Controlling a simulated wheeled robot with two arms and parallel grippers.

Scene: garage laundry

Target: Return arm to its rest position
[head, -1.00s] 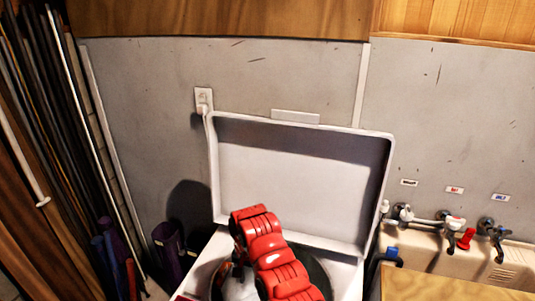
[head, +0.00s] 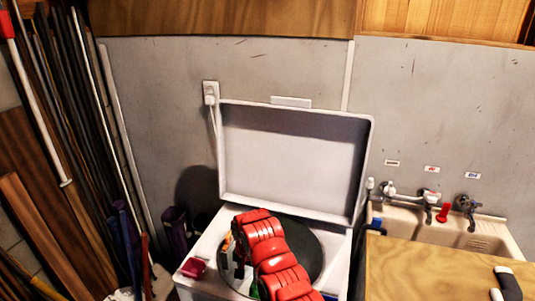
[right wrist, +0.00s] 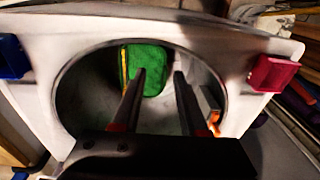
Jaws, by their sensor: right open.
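My right arm, red and segmented, reaches over the open white top-loading washer (head: 205,250) in the head view. Its dark gripper (head: 238,262) is over the round opening, partly hidden by the arm. In the right wrist view the two fingers of the right gripper (right wrist: 160,78) are apart with nothing between them. A green cloth with a yellow edge (right wrist: 150,62) lies in the drum beyond the fingers; only a bit of green shows beside the arm in the head view.
The raised lid (head: 290,155) stands behind my arm. A red-pink block (head: 193,267) sits on the washer's front left corner. A sink with taps (head: 430,215) and a wooden top (head: 430,270) are at the right. Long poles (head: 75,110) lean at the left.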

